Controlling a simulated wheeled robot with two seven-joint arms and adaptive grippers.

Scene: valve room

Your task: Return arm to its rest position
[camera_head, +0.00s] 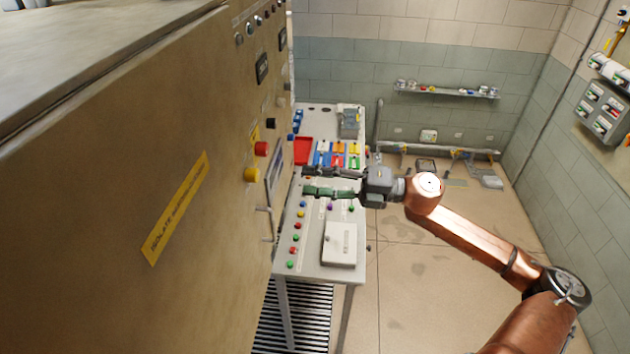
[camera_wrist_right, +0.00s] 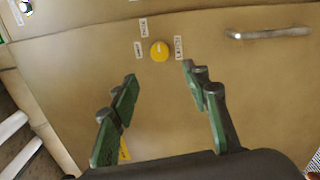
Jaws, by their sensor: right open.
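My right arm comes in from the lower right in the head view, and its gripper (camera_head: 318,181) points left toward the tan cabinet. In the right wrist view the two green-padded fingers (camera_wrist_right: 160,88) are spread wide with nothing between them. A yellow knob (camera_wrist_right: 159,50) with small labels around it sits on the tan panel beyond the fingertips, apart from them. My left gripper is not in view.
The tan cabinet (camera_head: 110,210) fills the left, with a red button (camera_head: 261,149) and a yellow button (camera_head: 251,174). A narrow bench (camera_head: 318,272) with coloured buttons and bins runs beneath the gripper. A metal handle (camera_wrist_right: 268,33) is on the panel. The floor (camera_head: 420,290) is mostly clear.

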